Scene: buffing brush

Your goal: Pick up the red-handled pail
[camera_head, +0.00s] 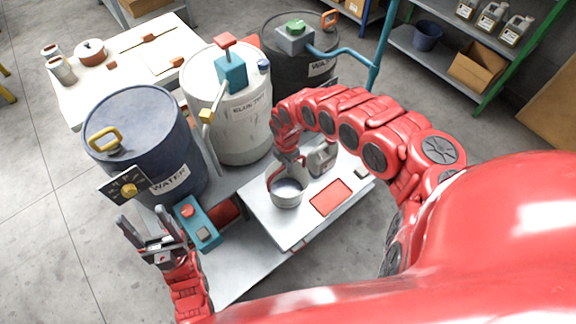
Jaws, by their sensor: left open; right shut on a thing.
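The pail (287,194) is a small grey round container on the white tabletop in the middle of the head view. A thin red handle (270,178) rises at its left side toward my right gripper. My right gripper (287,160) is above the pail, pointing down, and is shut on the red handle; the fingers partly hide the grip. I cannot tell whether the pail touches the tabletop. My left gripper (142,220) is open and empty at the lower left, beside the blue box with a red button (197,222) and well away from the pail.
A grey jug (322,160) stands close right of the pail, and a red mat (330,198) lies in front on the white tabletop (285,232). A blue barrel (140,130), a white barrel (230,125) and a dark barrel (290,75) stand behind. Shelves are at the upper right.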

